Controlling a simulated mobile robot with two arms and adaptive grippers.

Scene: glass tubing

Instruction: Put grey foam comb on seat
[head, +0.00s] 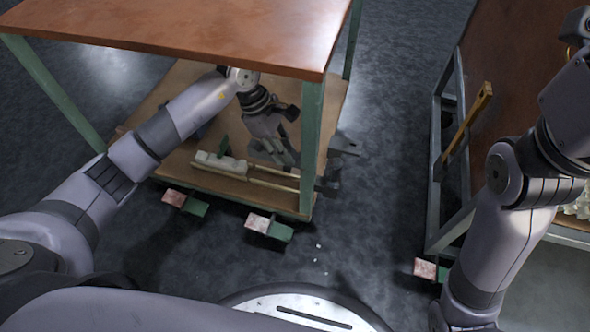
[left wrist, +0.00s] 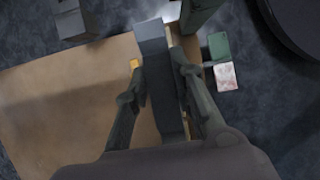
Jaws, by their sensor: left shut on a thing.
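My left gripper (head: 272,147) reaches under the brown top of a green-legged cart, just above its lower wooden shelf. In the left wrist view my left gripper (left wrist: 160,88) has its fingers closed on the two sides of a long grey block (left wrist: 153,50), which I take to be the grey foam comb. In the head view the held piece is small and partly hidden by the gripper. Two pale wooden rails (head: 262,183) lie at the shelf's front edge, close to the gripper. I cannot tell whether they are the seat, or whether the block touches anything.
A whitish notched block (head: 221,164) sits on the shelf, left of the gripper. The brown cart top (head: 190,32) overhangs my left arm, and a green leg (head: 311,140) stands right of the gripper. Another cart (head: 441,200) stands at the right; floor between is mostly clear.

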